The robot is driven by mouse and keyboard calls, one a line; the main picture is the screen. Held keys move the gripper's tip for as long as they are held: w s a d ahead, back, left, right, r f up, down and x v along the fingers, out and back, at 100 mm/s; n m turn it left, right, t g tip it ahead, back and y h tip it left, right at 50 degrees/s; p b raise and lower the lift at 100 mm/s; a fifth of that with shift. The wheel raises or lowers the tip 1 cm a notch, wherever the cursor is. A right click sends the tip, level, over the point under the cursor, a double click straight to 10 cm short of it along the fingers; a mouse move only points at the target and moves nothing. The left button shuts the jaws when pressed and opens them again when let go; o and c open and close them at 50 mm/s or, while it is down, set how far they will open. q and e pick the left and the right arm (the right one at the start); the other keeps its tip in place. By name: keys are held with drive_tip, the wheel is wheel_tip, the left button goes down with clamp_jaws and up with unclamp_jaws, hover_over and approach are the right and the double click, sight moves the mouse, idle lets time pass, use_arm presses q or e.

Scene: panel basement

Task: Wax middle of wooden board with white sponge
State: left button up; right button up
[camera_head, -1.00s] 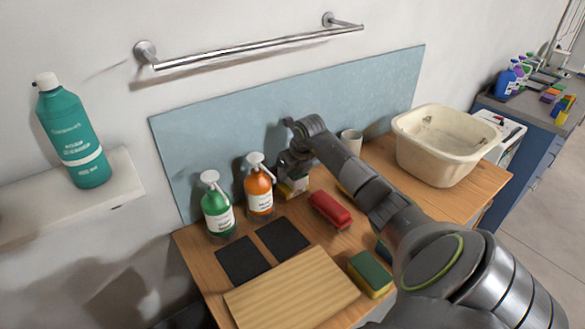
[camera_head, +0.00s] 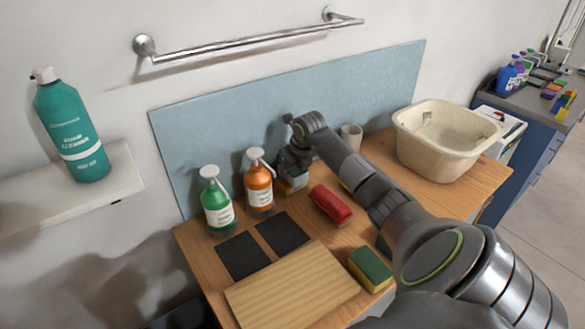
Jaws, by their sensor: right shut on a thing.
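The wooden board (camera_head: 292,289) lies flat at the front of the wooden table, its middle bare. My right gripper (camera_head: 291,179) points down at the back of the table, just right of the orange spray bottle. It is shut on a small pale block with a yellowish lower part (camera_head: 292,184), mostly hidden by the fingers; I cannot tell whether it is the white sponge. A green and yellow sponge (camera_head: 370,268) lies right of the board. My left gripper is not in view.
A green bottle (camera_head: 217,207) and an orange bottle (camera_head: 259,186) stand behind two dark pads (camera_head: 282,233). A red brush-like block (camera_head: 331,206) lies right of them. A cream basin (camera_head: 443,150) and a pale cup (camera_head: 351,138) stand further back right.

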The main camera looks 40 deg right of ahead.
drive_tip(key=shift+f+b, duration=0.5)
idle(1.6)
drive_tip(key=shift+r+p, duration=2)
drive_tip(key=shift+r, duration=1.6)
drive_tip(key=shift+f, duration=0.1)
